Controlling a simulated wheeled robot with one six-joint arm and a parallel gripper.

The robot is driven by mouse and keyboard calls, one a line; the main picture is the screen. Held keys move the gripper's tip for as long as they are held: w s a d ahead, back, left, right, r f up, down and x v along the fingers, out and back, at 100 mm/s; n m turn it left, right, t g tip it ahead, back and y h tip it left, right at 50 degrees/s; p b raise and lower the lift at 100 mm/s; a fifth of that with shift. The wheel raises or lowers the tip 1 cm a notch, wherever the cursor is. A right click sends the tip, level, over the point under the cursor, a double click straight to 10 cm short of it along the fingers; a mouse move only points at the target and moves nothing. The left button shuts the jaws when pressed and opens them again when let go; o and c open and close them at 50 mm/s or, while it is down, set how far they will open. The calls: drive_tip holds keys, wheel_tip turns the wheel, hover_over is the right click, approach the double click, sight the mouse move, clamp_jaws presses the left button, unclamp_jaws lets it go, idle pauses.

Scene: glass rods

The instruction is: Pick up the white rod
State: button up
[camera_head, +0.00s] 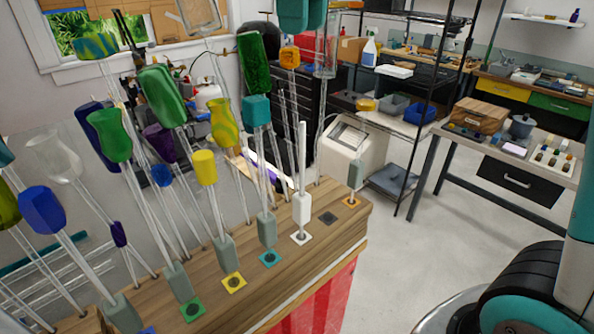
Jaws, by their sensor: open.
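The white rod (302,158) stands upright near the right end of the wooden bench top. Its thicker white lower part (302,208) stands just behind a white square marker (301,237) with a dark centre. Nothing is seen gripping it. My gripper is not in view; only teal and black parts of my own body show at the lower right.
Several clear glass rods with coloured heads, such as green (162,95), yellow (204,167) and teal (257,110), crowd the wooden bench (330,222) left of and behind the white rod. Open grey floor (430,235) lies to the right.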

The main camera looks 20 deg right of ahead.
drive_tip(key=b, duration=0.9)
approach(304, 122)
wheel_tip(304, 122, down, 5)
wheel_tip(304, 122, down, 6)
drive_tip(key=b, duration=0.5)
drive_tip(key=shift+r+b, duration=0.1)
drive_tip(key=shift+b, duration=0.25)
drive_tip(key=shift+r, duration=0.15)
drive_tip(key=shift+c, duration=0.2)
clamp_jaws()
